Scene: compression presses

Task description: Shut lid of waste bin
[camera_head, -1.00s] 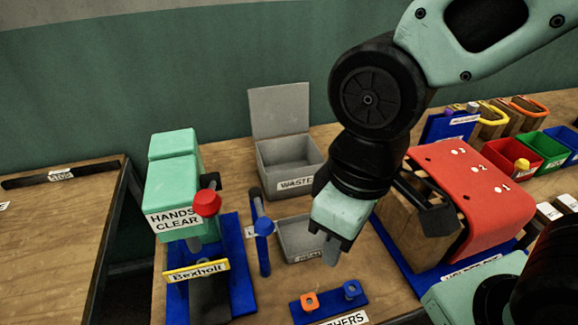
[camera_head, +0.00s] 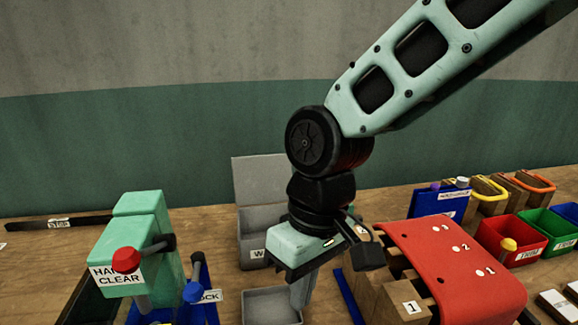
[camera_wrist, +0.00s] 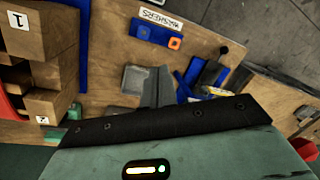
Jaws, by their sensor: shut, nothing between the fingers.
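The waste bin (camera_head: 252,222) is a grey box at the back of the bench in the head view, with a partly covered label. Its grey lid (camera_head: 258,178) stands upright at the bin's back edge, open. My gripper (camera_head: 300,292) points down in front of and to the right of the bin, by the small grey tray. Its fingers are shut and empty, and my wrist covers the bin's right side. In the wrist view, the shut fingers (camera_wrist: 150,88) show beside the small grey tray; I cannot make out the bin there.
The small grey tray (camera_head: 270,308) sits in front of the bin. A green press with a red knob (camera_head: 126,260) stands left. A red-topped wooden holder (camera_head: 455,270) stands close right of my gripper. Coloured bins (camera_head: 510,240) line the right. A blue washer holder (camera_wrist: 155,33) shows in the wrist view.

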